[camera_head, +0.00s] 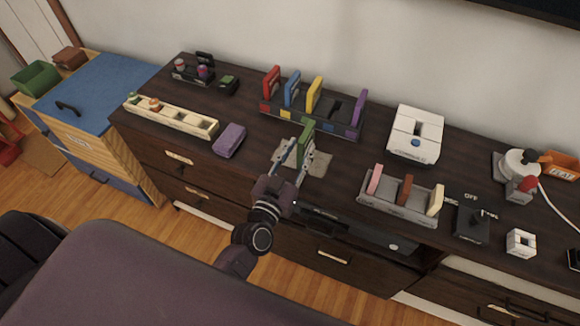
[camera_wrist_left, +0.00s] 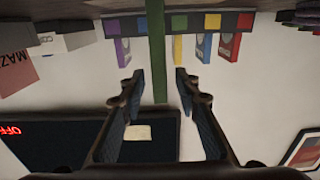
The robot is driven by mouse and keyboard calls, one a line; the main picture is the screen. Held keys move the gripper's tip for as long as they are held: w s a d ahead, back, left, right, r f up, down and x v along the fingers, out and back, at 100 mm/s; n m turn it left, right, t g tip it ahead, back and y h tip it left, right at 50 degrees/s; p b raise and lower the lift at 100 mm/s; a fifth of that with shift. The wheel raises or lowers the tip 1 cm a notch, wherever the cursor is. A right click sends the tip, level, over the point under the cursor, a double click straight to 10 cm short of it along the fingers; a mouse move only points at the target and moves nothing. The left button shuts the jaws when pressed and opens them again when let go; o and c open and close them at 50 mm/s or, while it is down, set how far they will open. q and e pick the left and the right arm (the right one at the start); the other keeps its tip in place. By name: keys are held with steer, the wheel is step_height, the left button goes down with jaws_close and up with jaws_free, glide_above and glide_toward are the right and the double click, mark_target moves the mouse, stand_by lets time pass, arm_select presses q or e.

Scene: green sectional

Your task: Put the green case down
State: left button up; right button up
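The green case (camera_head: 306,134) stands upright, edge-on, at a grey mat (camera_head: 321,165) near the front of the dark cabinet top. My left gripper (camera_head: 297,156) is at the case, with a finger on each side. In the left wrist view the green case (camera_wrist_left: 157,60) shows as a narrow strip between the spread fingers of the left gripper (camera_wrist_left: 159,75), with a gap visible on both sides. The case's lower end is cut off in that view, so its contact with the mat cannot be confirmed there. My right gripper is not in view.
Behind stands a rack (camera_head: 338,123) with red, blue, yellow and purple cases and coloured squares. A purple box (camera_head: 230,140) lies to the left. A grey holder (camera_head: 396,208) with several upright blocks is to the right. A white device (camera_head: 415,135) stands behind it.

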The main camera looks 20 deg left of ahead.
arm_select(q)
steer(key=s, duration=0.7)
steer(key=shift+a, duration=0.1)
